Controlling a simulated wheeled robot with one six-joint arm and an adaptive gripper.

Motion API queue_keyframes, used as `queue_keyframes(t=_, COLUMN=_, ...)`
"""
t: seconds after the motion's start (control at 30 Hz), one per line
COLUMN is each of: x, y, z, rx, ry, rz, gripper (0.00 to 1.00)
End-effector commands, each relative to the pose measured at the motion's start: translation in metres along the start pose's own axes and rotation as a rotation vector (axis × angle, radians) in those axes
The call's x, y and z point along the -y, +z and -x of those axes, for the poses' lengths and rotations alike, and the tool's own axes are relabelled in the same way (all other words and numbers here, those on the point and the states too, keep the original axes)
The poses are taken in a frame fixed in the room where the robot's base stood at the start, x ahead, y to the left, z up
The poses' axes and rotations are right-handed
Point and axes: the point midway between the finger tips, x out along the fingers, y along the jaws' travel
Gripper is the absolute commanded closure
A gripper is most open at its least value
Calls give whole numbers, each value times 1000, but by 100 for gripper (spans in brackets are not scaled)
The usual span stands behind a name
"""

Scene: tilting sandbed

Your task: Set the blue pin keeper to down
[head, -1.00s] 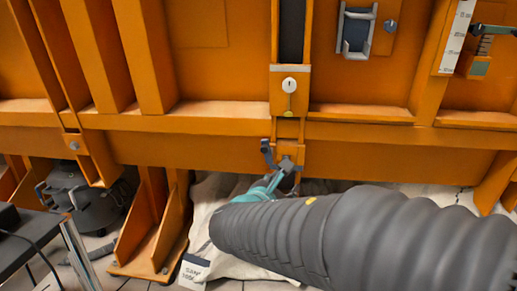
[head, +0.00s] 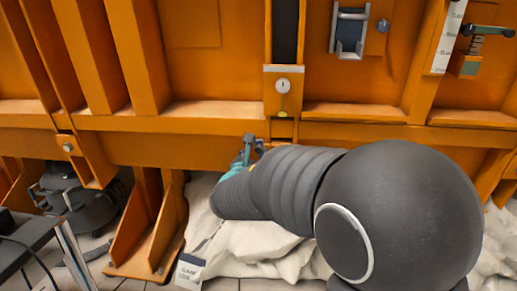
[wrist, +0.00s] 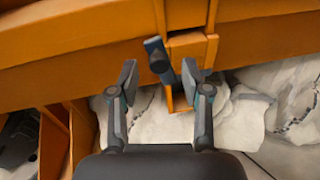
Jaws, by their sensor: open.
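The blue pin keeper (wrist: 156,54) is a small dark blue-grey lever on an orange bracket at the lower edge of the orange frame. In the wrist view it stands nearly upright, its top leaning a little left. In the head view only a sliver of the keeper (head: 260,147) shows beside my gripper (head: 247,146), much of which my arm hides. In the wrist view my gripper (wrist: 160,76) is open, one finger on each side of the keeper's lower end. I cannot tell whether either finger touches it.
Pale sandbags (head: 245,245) lie on the floor below, with a tag (head: 189,271). An orange support foot (head: 150,225) stands at the left.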

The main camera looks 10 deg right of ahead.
Motion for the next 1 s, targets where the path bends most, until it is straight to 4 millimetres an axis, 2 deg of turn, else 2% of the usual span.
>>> queue_keyframes(t=0.1, x=1, y=0, z=-18, rx=0, ry=-2, rz=1, gripper=52)
queue_keyframes(t=0.23, x=0, y=0, z=-30, rx=0, ry=-1, rz=0, gripper=52)
queue_keyframes(t=0.63, x=0, y=0, z=-36, rx=0, ry=-1, rz=-1, gripper=52)
queue_keyframes(t=0.67, x=0, y=0, z=-36, rx=0, ry=0, rz=-1, gripper=57)
queue_keyframes(t=0.83, x=0, y=0, z=-36, rx=0, ry=-1, rz=-1, gripper=100)
queue_keyframes(t=1.0, x=0, y=0, z=-36, rx=0, ry=-1, rz=-1, gripper=100)
